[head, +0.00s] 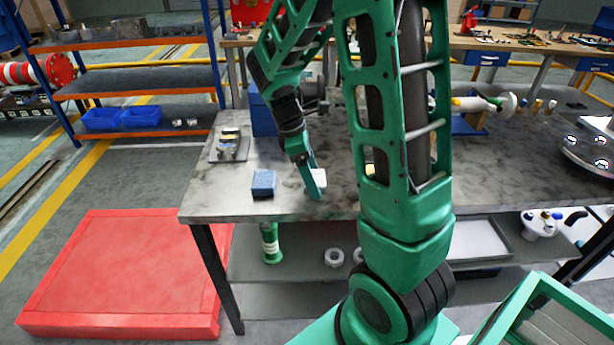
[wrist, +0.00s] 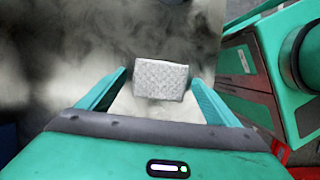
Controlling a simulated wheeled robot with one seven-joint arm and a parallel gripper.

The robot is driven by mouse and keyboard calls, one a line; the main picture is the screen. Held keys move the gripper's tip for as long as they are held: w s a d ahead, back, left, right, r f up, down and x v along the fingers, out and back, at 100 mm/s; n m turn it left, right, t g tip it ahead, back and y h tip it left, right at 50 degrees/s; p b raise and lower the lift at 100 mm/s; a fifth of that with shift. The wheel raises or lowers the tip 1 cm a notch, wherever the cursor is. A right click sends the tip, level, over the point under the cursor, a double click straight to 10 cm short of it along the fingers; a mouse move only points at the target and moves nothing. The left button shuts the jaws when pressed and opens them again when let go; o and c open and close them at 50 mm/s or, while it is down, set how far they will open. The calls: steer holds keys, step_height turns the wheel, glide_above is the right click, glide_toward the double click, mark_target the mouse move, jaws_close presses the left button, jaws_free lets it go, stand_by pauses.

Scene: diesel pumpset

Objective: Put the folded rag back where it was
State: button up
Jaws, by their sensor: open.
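A pale grey-white, quilted folded rag (wrist: 162,79) shows in the wrist view between my two fingertips, with a narrow gap on each side. In the head view the pale rag (head: 319,176) is at the workbench top, partly hidden by a finger. My gripper (head: 314,188) points down at the bench near its front edge, its jaws open around the rag. Whether the rag's underside rests on the bench is hard to tell.
A blue block (head: 264,183) lies on the workbench (head: 225,200) left of my gripper. A small plate with parts (head: 230,149) and a blue box (head: 262,115) are farther back. A red platform (head: 125,270) is on the floor at left. Bare bench lies around the blue block.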

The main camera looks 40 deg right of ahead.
steer(key=v, duration=1.2)
steer(key=s+d+m+t+y, duration=0.15)
steer(key=s+d+m, duration=0.35)
steer(key=s+m, duration=0.6)
steer(key=s+a+f+m+y, duration=0.1)
steer(key=s+m, duration=0.5)
steer(key=s, duration=0.6)
steer(key=shift+s+a+f+t+y, duration=0.35)
steer(key=shift+a+f+t, duration=0.1)
steer(key=shift+a, duration=0.5)
